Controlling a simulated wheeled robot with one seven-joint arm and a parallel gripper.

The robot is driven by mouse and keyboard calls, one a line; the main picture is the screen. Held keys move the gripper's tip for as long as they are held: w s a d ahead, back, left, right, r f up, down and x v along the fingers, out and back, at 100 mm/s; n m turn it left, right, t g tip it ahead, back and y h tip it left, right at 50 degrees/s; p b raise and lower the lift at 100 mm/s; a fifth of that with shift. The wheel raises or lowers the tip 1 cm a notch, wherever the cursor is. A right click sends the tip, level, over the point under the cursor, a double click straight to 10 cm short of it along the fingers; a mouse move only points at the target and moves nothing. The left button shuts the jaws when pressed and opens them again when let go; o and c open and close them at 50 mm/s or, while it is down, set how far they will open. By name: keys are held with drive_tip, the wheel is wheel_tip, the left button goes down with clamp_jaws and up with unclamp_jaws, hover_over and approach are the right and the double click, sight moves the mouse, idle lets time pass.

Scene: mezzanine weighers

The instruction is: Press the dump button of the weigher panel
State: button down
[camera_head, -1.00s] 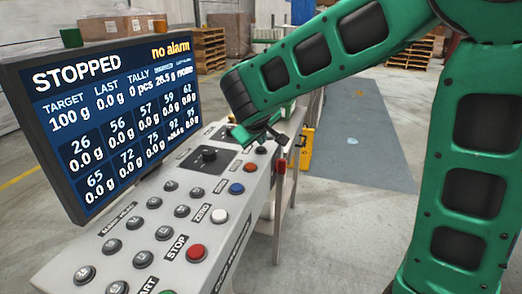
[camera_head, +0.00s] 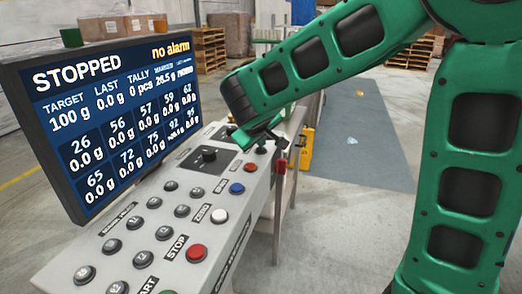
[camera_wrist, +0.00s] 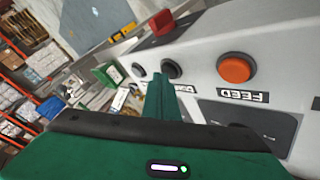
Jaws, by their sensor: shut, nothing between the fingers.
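The weigher panel (camera_head: 236,233) is a grey sloped console with labelled buttons. No label reading DUMP is legible. A blue button (camera_head: 236,188) has a label too small to read. An orange button (camera_wrist: 235,68), labelled FEED, stands right of my fingers in the wrist view. In the head view my gripper (camera_head: 265,138) is partly hidden by my arm.
A screen (camera_head: 115,120) reading STOPPED and no alarm stands left of the buttons. A red STOP button (camera_head: 197,252) and white ZERO button (camera_head: 220,215) are nearer.

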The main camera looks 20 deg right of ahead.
sight(261, 151)
drive_tip(key=shift+f, duration=0.2)
idle(0.4)
drive_tip(key=shift+r, duration=0.85)
drive_tip(key=shift+r, duration=2.5)
